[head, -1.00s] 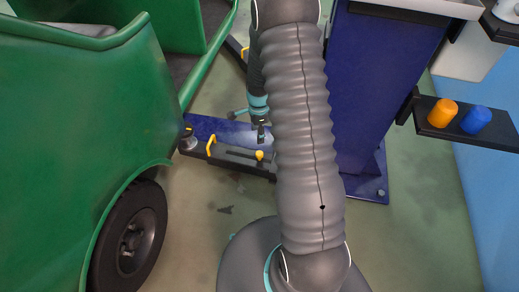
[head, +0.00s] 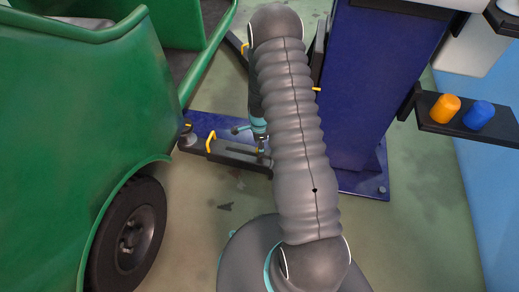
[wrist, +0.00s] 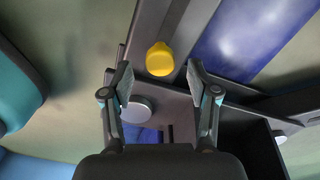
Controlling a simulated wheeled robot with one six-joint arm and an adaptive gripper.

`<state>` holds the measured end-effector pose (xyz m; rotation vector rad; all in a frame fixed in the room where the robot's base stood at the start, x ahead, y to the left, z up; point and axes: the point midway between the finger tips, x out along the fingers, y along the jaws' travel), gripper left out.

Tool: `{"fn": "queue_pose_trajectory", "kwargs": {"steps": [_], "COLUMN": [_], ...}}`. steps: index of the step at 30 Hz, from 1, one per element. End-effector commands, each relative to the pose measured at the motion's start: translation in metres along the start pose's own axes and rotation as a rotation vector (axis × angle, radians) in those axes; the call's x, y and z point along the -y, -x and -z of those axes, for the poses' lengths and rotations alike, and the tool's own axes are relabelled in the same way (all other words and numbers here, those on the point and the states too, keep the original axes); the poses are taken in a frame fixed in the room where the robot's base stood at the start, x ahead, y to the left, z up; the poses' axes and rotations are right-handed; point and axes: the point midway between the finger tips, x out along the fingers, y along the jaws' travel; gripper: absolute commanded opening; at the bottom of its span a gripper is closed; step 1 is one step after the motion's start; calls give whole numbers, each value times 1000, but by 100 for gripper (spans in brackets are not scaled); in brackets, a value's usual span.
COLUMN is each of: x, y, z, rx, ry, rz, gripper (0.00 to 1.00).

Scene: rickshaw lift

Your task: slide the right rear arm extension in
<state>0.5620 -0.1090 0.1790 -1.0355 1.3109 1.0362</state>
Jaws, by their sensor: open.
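A blue lift arm (head: 228,126) with a dark extension (head: 228,151) reaches from the blue post toward the green rickshaw (head: 70,110). A yellow handle (head: 210,141) stands on the extension, and a round pad (head: 188,139) sits at its outer end. My gripper (head: 262,148) is low over the inner part of the extension, partly hidden by my arm. In the wrist view my gripper (wrist: 160,82) is open, with a yellow knob (wrist: 160,59) just beyond and between its fingertips. No contact with the knob is visible.
The blue post (head: 365,85) stands right of my arm. A dark shelf (head: 480,143) carries an orange cap (head: 444,108) and a blue cap (head: 478,115). The rickshaw's wheel (head: 128,235) is at the lower left. Open floor (head: 205,215) lies between wheel and base.

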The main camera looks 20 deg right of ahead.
Motion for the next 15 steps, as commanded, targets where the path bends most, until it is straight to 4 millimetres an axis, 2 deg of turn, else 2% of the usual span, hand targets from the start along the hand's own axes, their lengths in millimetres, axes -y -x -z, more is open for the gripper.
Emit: {"fn": "queue_pose_trajectory", "kwargs": {"steps": [1, 6, 15], "x": [0, 0, 0], "y": [-8, -21, -24], "z": [0, 0, 0], "rx": [0, 0, 0], "ry": [0, 0, 0], "rz": [-1, -1, 1], "gripper": [60, 60, 60]}}
